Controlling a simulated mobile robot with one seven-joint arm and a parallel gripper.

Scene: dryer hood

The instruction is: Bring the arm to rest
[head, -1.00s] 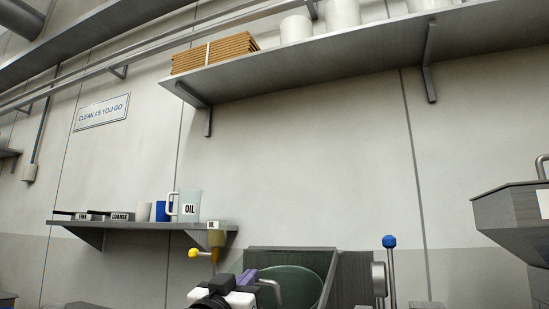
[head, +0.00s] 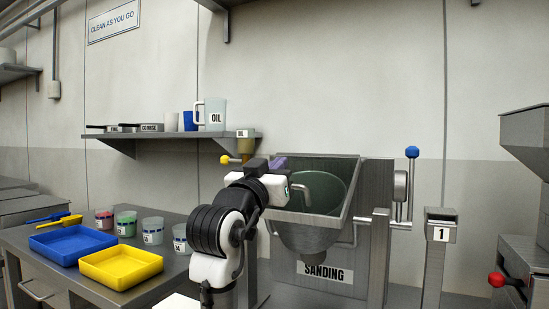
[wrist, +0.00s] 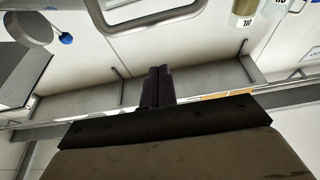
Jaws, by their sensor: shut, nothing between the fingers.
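My gripper (head: 279,163) shows at the far end of my white and black arm in the head view, in front of the sanding machine's open hood (head: 345,178). Its fingers look purple there and point away from me, partly hidden by the wrist. In the wrist view my gripper's two dark fingers (wrist: 157,86) lie together, shut and empty. The arm is bent and raised, with its wrist above the bench level. Nothing is seen touching the fingers.
A table with a blue tray (head: 72,244), a yellow tray (head: 121,266) and several cups stands left. A wall shelf (head: 165,140) holds an oil jug (head: 212,114). A blue-knobbed lever (head: 411,153) and post marked 1 (head: 440,232) stand right.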

